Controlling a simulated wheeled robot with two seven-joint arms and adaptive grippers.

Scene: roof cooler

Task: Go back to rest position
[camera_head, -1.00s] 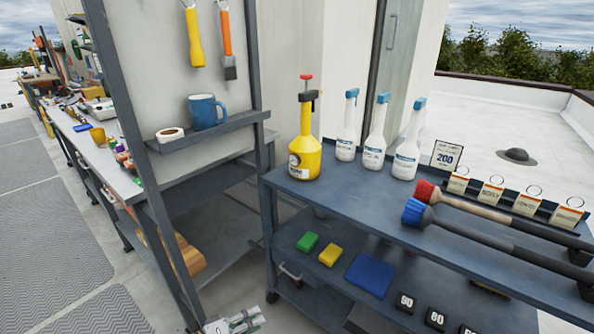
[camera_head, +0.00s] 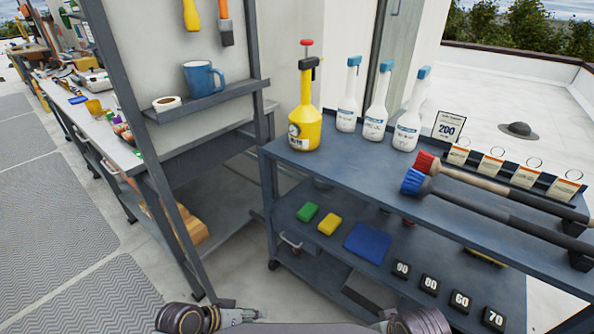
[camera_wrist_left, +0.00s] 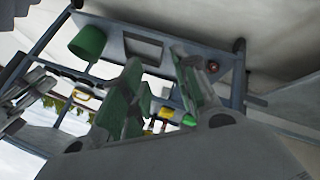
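My left gripper (camera_wrist_left: 156,62) shows in the left wrist view. Its two grey-green fingers stand apart with a gap between them, and I see nothing held there. In the head view, parts of my arm cross the bottom edge, low in front of the dark cart; the fingers cannot be made out clearly there. My right gripper does not show in a way I can identify.
A dark cart (camera_head: 350,165) holds a yellow sprayer (camera_head: 305,128), white bottles (camera_head: 376,118) and two long brushes (camera_head: 412,182). A shelf frame with a blue mug (camera_head: 203,79) stands left. Open floor lies at far left. The wrist view shows a green bucket (camera_wrist_left: 88,42).

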